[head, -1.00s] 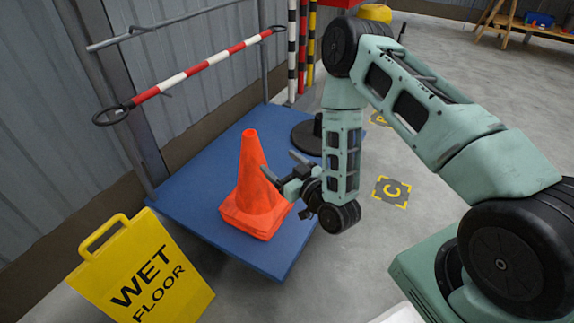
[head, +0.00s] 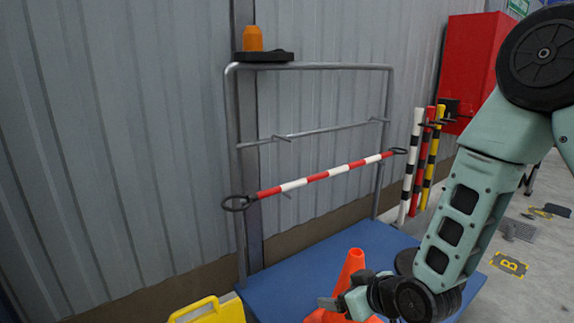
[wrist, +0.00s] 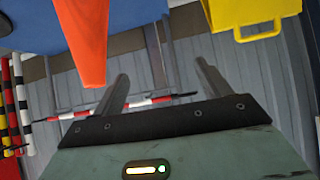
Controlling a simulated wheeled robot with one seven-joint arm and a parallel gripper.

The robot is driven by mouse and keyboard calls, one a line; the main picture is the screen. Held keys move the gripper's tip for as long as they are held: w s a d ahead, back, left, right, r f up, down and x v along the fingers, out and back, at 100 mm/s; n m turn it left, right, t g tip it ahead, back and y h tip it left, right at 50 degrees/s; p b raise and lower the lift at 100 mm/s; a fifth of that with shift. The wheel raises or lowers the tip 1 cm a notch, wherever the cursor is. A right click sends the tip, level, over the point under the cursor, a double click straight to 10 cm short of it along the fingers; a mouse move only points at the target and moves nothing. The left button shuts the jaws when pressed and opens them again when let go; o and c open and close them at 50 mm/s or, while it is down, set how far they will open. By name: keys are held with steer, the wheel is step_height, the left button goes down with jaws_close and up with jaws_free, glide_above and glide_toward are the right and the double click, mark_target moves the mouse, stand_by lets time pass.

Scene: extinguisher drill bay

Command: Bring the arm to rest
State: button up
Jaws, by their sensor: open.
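My gripper (head: 333,302) is at the lower middle of the head view, in front of an orange traffic cone (head: 352,268). In the wrist view my gripper (wrist: 165,85) shows two fingers spread apart with nothing between them. The cone also shows in the wrist view (wrist: 85,35), at the upper left and apart from the fingers. My arm comes down from the right side of the head view, bent at the elbow.
The cone stands on a blue platform (head: 276,285) with a grey rail frame (head: 310,66) behind. A red-and-white bar (head: 318,177) hangs there. A yellow sign (head: 212,310), striped posts (head: 410,165) and a red cabinet (head: 474,70) are nearby.

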steer(key=s+d+r+g+h, duration=0.1)
steer(key=s+r+g+h, duration=0.2)
steer(key=s, duration=0.5)
steer(key=s+r+n+g, duration=0.1)
steer(key=s+r+g, duration=0.3)
steer(key=s, duration=0.5)
steer(key=s+d+r+g+h, duration=0.1)
steer(key=s+r+h, duration=0.1)
steer(key=s+r, duration=0.5)
step_height(320, 180, up, 31)
steer(key=s+p, duration=0.1)
steer(key=p, duration=3.1)
steer(key=shift+s+g, duration=0.3)
